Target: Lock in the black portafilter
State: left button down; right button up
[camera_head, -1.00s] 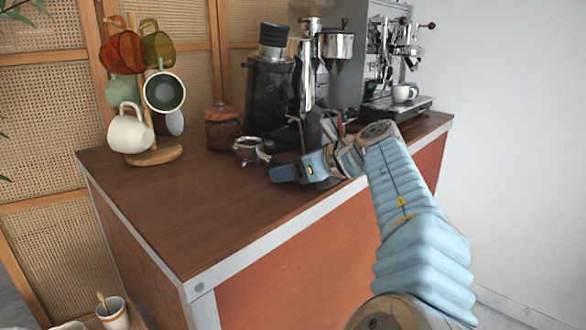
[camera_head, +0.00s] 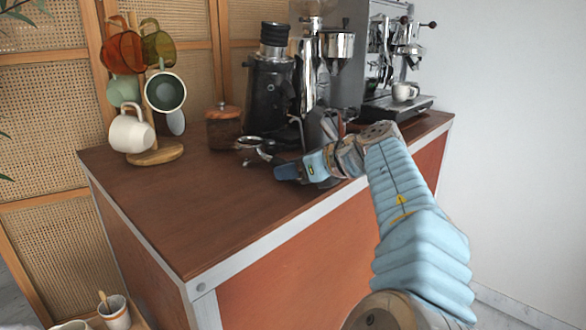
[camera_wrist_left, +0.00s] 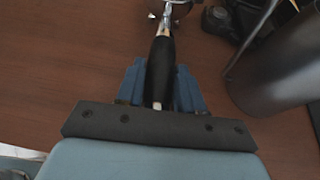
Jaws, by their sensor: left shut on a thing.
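The portafilter has a metal basket (camera_head: 249,143) and a black handle. It is near the grinder, above or on the wooden counter; I cannot tell whether it touches. In the left wrist view its black handle (camera_wrist_left: 161,70) runs between the blue fingers. My left gripper (camera_head: 284,169) is shut on that handle; it also shows in the left wrist view (camera_wrist_left: 160,92). The basket is mostly cut off at the top of the wrist view. The espresso machine (camera_head: 378,62) stands at the back right of the counter. My right gripper is not in view.
A black grinder (camera_head: 268,92) and a metal grinder (camera_head: 337,70) stand between the portafilter and the machine. A wooden jar (camera_head: 223,128) is behind the basket. A mug tree (camera_head: 155,155) stands at left. A white cup (camera_head: 402,93) is on the machine's tray. The front-left counter is clear.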

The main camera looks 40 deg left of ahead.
pick_arm(q)
jog(key=shift+r, duration=0.15)
notch_tip(320, 180, up, 3)
jog(key=shift+f+p, duration=0.15)
jog(key=shift+p, duration=0.8)
jog(key=shift+r, duration=1.05)
